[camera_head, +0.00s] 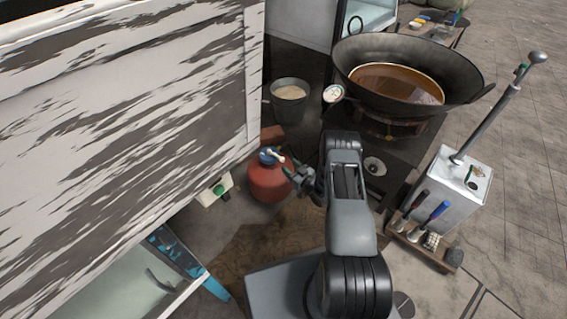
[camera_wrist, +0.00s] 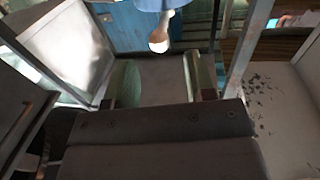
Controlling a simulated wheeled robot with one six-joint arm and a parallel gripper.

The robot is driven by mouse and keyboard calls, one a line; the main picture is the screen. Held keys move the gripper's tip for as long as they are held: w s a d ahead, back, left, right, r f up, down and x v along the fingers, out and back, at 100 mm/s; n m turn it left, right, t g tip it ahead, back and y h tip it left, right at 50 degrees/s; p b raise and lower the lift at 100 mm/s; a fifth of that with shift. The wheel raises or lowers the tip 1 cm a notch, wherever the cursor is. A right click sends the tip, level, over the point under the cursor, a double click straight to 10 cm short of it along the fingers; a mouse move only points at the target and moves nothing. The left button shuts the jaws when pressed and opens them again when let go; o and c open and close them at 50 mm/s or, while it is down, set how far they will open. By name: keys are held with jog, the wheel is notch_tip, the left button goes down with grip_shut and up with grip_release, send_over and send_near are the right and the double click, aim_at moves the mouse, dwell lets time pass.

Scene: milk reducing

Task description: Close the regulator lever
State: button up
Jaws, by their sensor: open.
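My gripper (camera_head: 290,170) is just to the right of the regulator in the head view. In the wrist view the pale lever (camera_wrist: 158,40) hangs from the blue regulator (camera_wrist: 160,5), in front of and between my fingertips. My gripper (camera_wrist: 158,85) is open, with a finger on each side and nothing between them. The lever looks apart from both fingers.
A black stove with a large wok (camera_head: 400,85) of brown liquid stands behind my arm. A bucket (camera_head: 290,100) is left of it. A white peeling cabinet (camera_head: 130,100) fills the left. A metal box (camera_head: 450,190) and a tool rack (camera_head: 425,240) stand at the right.

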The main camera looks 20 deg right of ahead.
aim_at(283, 159)
jog(key=shift+b+x, duration=0.65)
jog(key=shift+x, duration=1.9)
jog(key=shift+c, duration=0.4)
grip_shut()
